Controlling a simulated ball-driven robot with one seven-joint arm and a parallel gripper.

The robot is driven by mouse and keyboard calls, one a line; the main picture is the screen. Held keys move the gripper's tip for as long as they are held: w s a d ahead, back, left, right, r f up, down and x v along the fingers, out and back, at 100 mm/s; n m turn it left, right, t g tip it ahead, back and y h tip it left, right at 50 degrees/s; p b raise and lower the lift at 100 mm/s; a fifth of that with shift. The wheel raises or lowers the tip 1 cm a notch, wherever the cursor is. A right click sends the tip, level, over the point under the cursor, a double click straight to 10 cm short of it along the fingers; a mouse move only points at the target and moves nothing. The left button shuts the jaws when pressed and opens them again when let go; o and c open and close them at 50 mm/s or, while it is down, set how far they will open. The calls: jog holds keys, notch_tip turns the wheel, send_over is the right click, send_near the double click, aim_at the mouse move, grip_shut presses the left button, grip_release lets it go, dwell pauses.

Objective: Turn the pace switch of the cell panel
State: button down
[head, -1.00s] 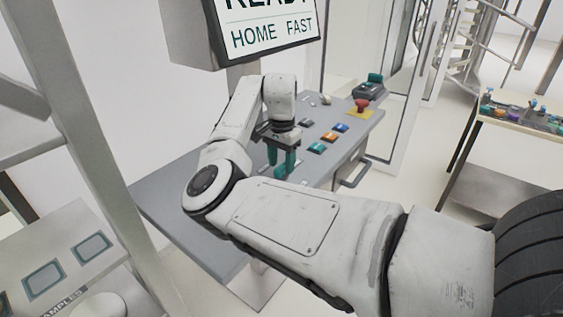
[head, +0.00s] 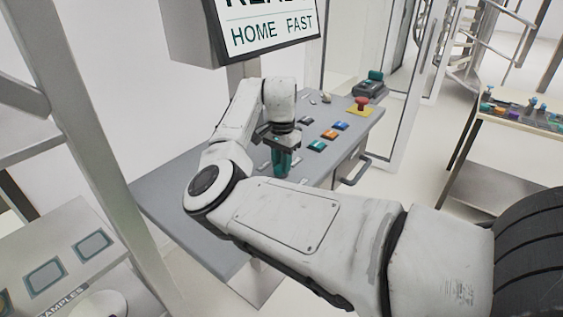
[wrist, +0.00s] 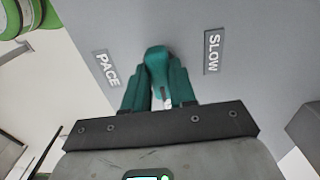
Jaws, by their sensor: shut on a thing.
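The cell panel (head: 185,183) is a grey sloped desk in the head view, with several coloured buttons on it. My gripper (head: 281,172) is over its lower middle part, teal fingers pointing down. In the wrist view my gripper (wrist: 157,78) is shut on the pace switch (wrist: 157,56), a teal knob between the two fingers. A PACE label (wrist: 107,69) lies to its left and a SLOW label (wrist: 212,51) to its right. The fingers hide the lower part of the knob, and in the head view they hide the switch.
A screen (head: 270,30) above the panel reads HOME FAST. A red stop button (head: 362,103) on a yellow plate and a dark device (head: 371,86) are at the panel's far end. A green ring-like object (wrist: 28,15) shows at the wrist view's upper left.

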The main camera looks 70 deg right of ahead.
jog(key=shift+r+n+p, duration=0.1)
jog(key=shift+n+p, duration=0.2)
jog(key=shift+p, duration=0.05)
jog(key=n+p, duration=0.2)
jog(key=p, duration=0.1)
jog(key=shift+r, duration=0.15)
jog(key=n+p, duration=0.3)
jog(key=n, duration=0.7)
jog(key=shift+f, duration=0.2)
jog(key=n, duration=0.5)
jog(key=shift+w+n, duration=0.1)
jog(key=shift+n, duration=0.3)
jog(key=c, duration=0.9)
grip_release()
